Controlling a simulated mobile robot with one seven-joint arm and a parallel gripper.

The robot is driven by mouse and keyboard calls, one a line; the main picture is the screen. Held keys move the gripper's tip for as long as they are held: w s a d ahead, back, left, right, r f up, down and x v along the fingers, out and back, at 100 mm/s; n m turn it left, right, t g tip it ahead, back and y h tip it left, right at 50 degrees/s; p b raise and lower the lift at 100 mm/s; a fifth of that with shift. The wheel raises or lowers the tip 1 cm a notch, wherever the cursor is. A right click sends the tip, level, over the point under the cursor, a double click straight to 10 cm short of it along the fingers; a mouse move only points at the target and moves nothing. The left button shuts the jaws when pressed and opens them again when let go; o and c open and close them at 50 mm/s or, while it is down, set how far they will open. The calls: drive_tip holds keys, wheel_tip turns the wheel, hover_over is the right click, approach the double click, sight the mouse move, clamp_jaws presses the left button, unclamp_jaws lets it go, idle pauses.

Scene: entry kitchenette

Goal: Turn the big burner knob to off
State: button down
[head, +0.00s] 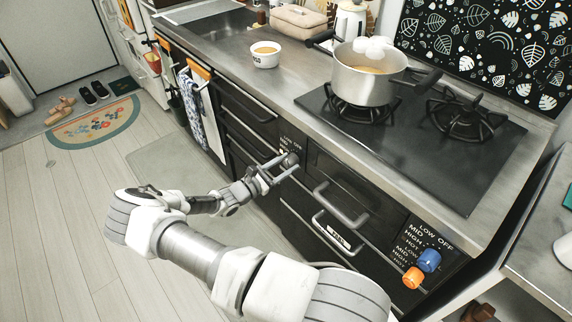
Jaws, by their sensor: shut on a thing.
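A grey knob (291,159) sits on the left control panel of the black stove front, below a label with "LOW OFF". My gripper (281,168) is at this knob, with its fingers shut on it. The knob's pointer direction is too small to read. The left burner (357,112) carries a steel pot (362,86) with yellowish contents and a white puff, perhaps steam, above. The right burner (467,121) is bare.
A blue knob (429,260) and an orange knob (413,278) sit on the right panel. Drawer handles (341,205) stick out between the panels. A white bowl (265,54) stands on the counter.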

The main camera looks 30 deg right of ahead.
idle(0.4)
drive_tip(key=shift+c, duration=1.5)
unclamp_jaws()
drive_tip(key=shift+a, duration=0.1)
drive_tip(key=s+a+p, duration=0.1)
drive_tip(key=s+a, duration=0.1)
drive_tip(key=a, duration=1.5)
drive_tip(key=shift+s, duration=0.2)
